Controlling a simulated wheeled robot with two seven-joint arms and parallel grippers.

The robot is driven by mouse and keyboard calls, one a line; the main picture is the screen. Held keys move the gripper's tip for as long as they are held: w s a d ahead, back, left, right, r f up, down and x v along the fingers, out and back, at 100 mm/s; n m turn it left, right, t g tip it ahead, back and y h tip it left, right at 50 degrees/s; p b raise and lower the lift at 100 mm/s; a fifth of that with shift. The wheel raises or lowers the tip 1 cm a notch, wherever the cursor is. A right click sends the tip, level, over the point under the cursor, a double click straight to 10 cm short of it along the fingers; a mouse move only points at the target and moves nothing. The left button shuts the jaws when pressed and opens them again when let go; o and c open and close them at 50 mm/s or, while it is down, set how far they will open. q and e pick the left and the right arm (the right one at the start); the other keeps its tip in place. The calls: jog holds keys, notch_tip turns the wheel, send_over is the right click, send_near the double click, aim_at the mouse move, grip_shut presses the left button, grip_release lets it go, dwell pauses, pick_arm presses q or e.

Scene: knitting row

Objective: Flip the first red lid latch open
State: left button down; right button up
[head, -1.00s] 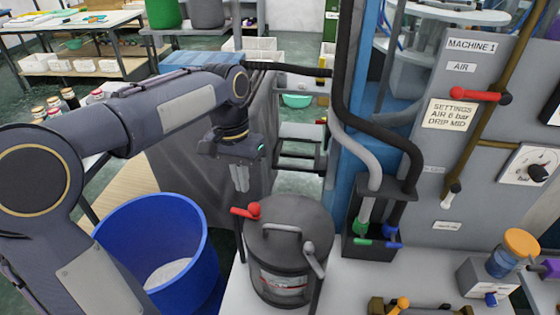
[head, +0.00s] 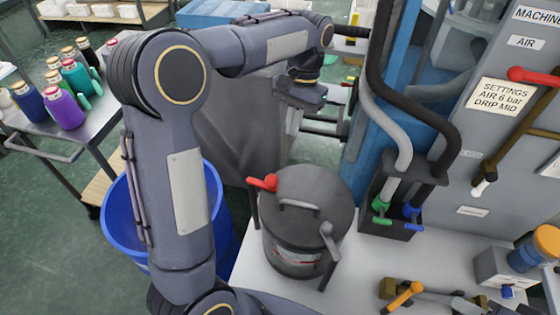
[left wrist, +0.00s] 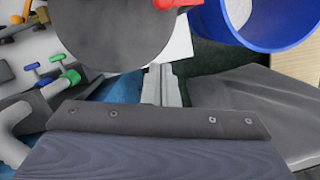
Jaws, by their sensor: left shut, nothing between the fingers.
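A dark grey round pot (head: 290,245) with a flat lid (head: 325,195) and a top handle stands on the white table. A red lid latch (head: 263,183) sticks out at the lid's left rim; it also shows at the top edge of the left wrist view (left wrist: 176,3). A grey latch (head: 328,242) is on the lid's front right side. My left gripper (head: 293,122) is shut and empty, behind and above the pot, apart from the red latch. In the left wrist view its fingers (left wrist: 161,84) point toward the lid. My right gripper is not in view.
A blue bin (head: 118,215) stands left of the pot, partly behind my arm. Right of the pot is a hose holder (head: 388,228) with green and blue taps. A brass valve with an orange handle (head: 403,297) lies at the front. A bottle cart (head: 105,110) stands at left.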

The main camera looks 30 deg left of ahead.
aim_at(262, 181)
pick_arm(q)
jog(key=x, duration=0.7)
jog(key=shift+s+a+f, duration=0.1)
jog(key=shift+f, duration=0.15)
jog(key=s, duration=0.3)
jog(key=shift+s+a+f+p, duration=0.1)
jog(key=shift+a+f+p, duration=0.05)
jog(key=shift+f+p, duration=0.2)
jog(key=shift+s+f, duration=0.15)
jog(key=shift+s, duration=0.15)
